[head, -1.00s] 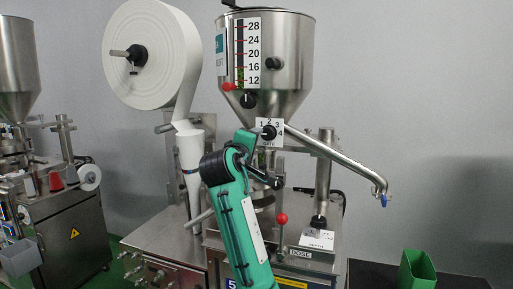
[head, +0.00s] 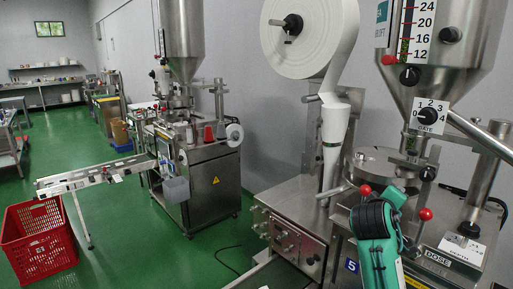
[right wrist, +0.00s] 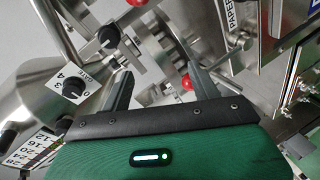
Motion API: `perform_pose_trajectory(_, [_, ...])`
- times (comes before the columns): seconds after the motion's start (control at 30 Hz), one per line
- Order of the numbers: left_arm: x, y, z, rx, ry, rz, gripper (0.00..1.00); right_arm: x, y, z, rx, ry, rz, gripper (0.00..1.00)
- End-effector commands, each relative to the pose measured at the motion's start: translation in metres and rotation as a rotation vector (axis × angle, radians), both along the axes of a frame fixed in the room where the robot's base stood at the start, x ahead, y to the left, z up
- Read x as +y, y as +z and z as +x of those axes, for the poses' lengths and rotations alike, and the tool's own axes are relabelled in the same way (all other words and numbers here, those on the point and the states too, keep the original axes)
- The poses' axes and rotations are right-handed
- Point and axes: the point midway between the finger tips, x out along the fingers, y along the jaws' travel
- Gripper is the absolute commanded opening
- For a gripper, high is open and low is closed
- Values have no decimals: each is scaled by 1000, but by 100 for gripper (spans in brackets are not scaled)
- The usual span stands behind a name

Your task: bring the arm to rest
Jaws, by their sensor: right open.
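My right arm (head: 378,250), green with a black coil at its wrist, rises from the bottom right of the head view in front of the packing machine's lower part. Its jaws cannot be made out there. In the right wrist view my right gripper (right wrist: 160,88) has its two grey fingers wide apart with nothing held between them. Machine parts, including a red knob (right wrist: 187,82), show beyond and between the fingers. Whether the fingers touch any part cannot be told. My left gripper is not in view.
The near machine has a steel hopper (head: 460,75), a GATE dial (head: 428,115), also in the right wrist view (right wrist: 72,88), and a white paper roll (head: 308,38). A second machine (head: 212,185) and a red crate (head: 38,238) stand left. Green floor (head: 140,240) between them is clear.

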Motion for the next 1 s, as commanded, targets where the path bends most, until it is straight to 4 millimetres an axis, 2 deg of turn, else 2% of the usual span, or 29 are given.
perform_pose_trajectory(0.03, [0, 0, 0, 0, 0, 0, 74, 4, -30, -10, 25, 14, 40, 62])
perform_pose_trajectory(0.2, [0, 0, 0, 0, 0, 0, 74, 20, -112, -49, 90, 51, 188, 62])
perform_pose_trajectory(0.37, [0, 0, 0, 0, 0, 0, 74, 36, -181, -96, 159, 68, 334, 62])
perform_pose_trajectory(0.5, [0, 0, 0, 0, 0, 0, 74, 51, -232, -145, 228, 68, 462, 62])
perform_pose_trajectory(0.7, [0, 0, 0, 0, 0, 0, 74, 74, -290, -225, 336, 45, 648, 62])
perform_pose_trajectory(0.8, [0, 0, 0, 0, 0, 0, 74, 86, -311, -266, 391, 24, 738, 62])
perform_pose_trajectory(1.0, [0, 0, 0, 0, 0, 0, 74, 104, -333, -332, 479, -23, 875, 62])
